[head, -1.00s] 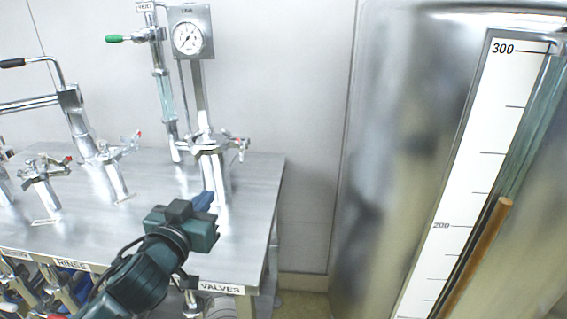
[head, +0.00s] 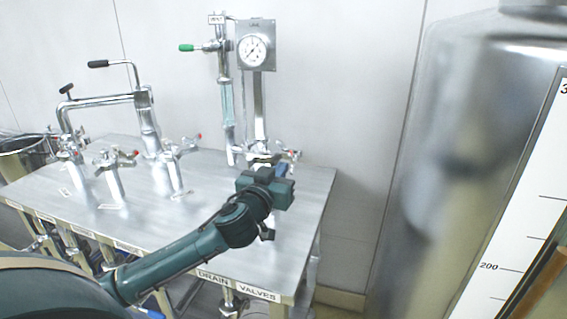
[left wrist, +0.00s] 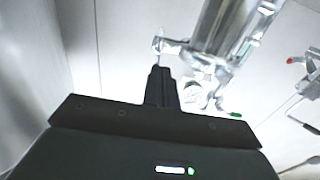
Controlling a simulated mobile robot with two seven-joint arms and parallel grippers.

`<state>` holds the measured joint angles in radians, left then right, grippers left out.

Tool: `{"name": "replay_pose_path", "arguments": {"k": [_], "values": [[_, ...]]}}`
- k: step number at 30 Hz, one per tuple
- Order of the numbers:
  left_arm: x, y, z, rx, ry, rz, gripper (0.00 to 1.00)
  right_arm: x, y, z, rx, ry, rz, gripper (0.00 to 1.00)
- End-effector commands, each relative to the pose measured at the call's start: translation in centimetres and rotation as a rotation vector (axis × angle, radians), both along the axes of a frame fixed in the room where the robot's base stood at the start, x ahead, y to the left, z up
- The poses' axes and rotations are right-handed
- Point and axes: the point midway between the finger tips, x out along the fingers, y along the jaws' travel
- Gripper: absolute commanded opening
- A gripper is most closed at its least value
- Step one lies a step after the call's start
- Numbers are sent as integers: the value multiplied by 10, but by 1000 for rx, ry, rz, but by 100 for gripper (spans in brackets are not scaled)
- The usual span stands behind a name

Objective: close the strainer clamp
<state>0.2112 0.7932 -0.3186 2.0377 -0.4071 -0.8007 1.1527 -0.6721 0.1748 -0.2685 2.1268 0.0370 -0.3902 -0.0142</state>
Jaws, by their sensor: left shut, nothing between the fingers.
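A metal clamp (head: 262,159) with a red-tipped handle (head: 294,154) sits around the pipe below the gauge, at the right end of the steel table. No strainer label is legible, so I cannot tell by name whether this is the strainer clamp. My left gripper (head: 281,170) is just in front of this clamp and partly hides it and the pipe below. In the left wrist view the left gripper (left wrist: 160,72) has its dark fingers together and empty, their tips close to a silver clamp part (left wrist: 172,46). I cannot tell whether they touch. My right gripper is not in view.
Several similar clamped pipe stubs (head: 116,160) stand on the steel table (head: 215,170) to the left, with a bent pipe (head: 105,100). The gauge (head: 254,50) and a green-handled valve (head: 188,47) rise behind. A large steel tank (head: 480,130) stands at the right.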

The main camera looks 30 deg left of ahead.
Motion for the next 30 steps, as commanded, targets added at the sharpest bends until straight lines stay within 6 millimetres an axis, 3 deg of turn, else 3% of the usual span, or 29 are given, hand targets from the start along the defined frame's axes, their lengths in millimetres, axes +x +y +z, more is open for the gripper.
{"name": "replay_pose_path", "arguments": {"k": [6,18,25,30], "values": [[20,4,0,0,0,0,0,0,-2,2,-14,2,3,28],[23,4,0,-1,0,0,0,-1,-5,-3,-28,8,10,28],[41,3,0,-5,-1,1,0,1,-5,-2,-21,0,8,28],[44,4,2,0,-5,2,0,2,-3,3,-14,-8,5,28]]}}
